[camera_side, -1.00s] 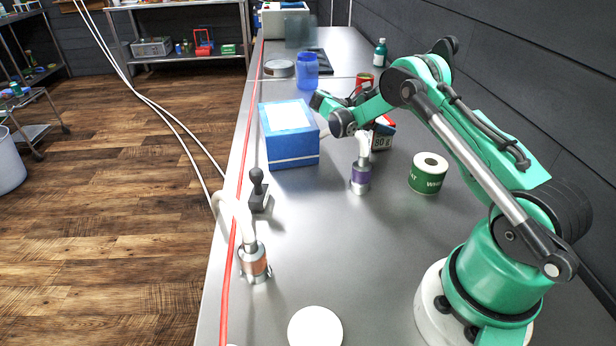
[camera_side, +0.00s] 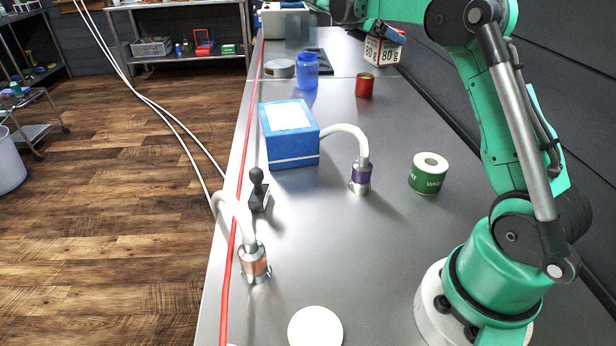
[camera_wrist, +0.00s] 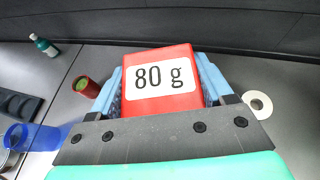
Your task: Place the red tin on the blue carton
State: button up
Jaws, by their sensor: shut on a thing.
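The red tin (camera_side: 384,51) is box-shaped, with white "80 g" labels on its sides. My gripper (camera_side: 380,33) is shut on it and holds it up above the table, at the upper right in the side view. In the wrist view the tin (camera_wrist: 160,85) sits between the blue finger pads of my gripper (camera_wrist: 161,78), one on each side. The blue carton (camera_side: 292,150) stands on the table left of centre in the side view, with a white label on its bare top. The tin is well apart from the carton, up and to its right in the picture.
A purple-collared fitting with a white hose (camera_side: 361,176) stands right beside the carton. A black-handled stamp (camera_side: 258,190) is left of it. A green-labelled roll (camera_side: 429,174), a red cylinder (camera_side: 365,86) and a blue jar (camera_side: 307,70) stand around.

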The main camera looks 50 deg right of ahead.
jog(key=w+a+r+n+t+h, duration=0.1)
jog(key=w+a+r+n+t, duration=0.3)
jog(key=w+a+n+t, duration=0.35)
notch_tip(320, 180, up, 4)
jog(key=n+t+y, duration=0.3)
jog(key=n+t, duration=0.4)
send_over(286, 115)
notch_tip(286, 115, down, 19)
jog(key=shift+f, duration=0.1)
jog(key=shift+f, duration=0.1)
jog(key=o, duration=1.3)
